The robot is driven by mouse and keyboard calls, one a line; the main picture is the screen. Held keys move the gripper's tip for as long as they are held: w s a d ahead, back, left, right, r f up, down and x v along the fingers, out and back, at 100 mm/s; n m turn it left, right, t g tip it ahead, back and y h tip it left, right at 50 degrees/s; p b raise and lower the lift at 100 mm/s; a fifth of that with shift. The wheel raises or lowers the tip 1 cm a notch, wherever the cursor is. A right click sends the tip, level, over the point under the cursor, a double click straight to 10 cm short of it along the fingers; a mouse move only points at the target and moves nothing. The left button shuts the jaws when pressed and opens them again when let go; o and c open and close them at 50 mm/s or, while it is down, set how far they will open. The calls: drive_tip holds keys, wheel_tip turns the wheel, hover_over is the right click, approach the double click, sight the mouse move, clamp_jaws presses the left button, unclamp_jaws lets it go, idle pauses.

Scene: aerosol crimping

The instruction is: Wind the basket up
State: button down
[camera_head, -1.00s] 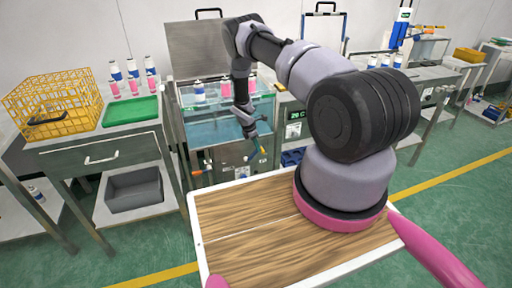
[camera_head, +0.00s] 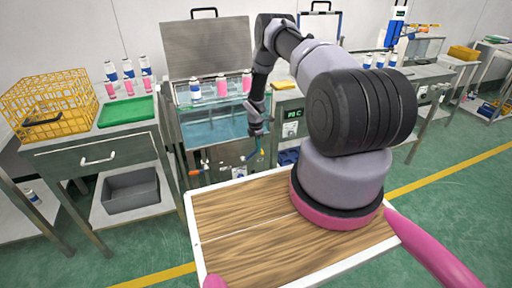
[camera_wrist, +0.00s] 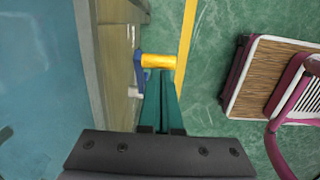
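The basket, hard to make out, is in the glass-sided water tank (camera_head: 212,132), with several pink and white cans (camera_head: 222,86) standing in a row near its top. A crank with a yellow handle (camera_wrist: 158,61) and a blue arm (camera_wrist: 138,67) is at the tank's front. My gripper (camera_wrist: 160,78) has green fingers that lie close together, with their tips at the handle's near side. They appear to touch it, not to close around it. In the head view my gripper (camera_head: 257,147) is low at the tank's front right; the crank is small there.
A yellow wire basket (camera_head: 55,108) and a green tray (camera_head: 127,111) with cans behind it stand on the left bench. A control box with a lit display (camera_head: 292,114) is right of the tank.

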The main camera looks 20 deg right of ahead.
drive_tip(key=shift+s+d+f, duration=0.1)
drive_tip(key=shift+d+f, duration=0.95)
drive_tip(key=shift+d, duration=0.1)
drive_tip(key=shift+y, duration=0.9)
drive_tip(key=shift+d+f, duration=0.4)
drive_tip(key=shift+f, duration=0.25)
drive_tip(key=shift+d+f, duration=0.4)
drive_tip(key=shift+f, duration=0.3)
drive_tip(key=shift+d+f, duration=0.4)
drive_tip(key=shift+f, duration=0.25)
drive_tip(key=shift+a+r, duration=0.1)
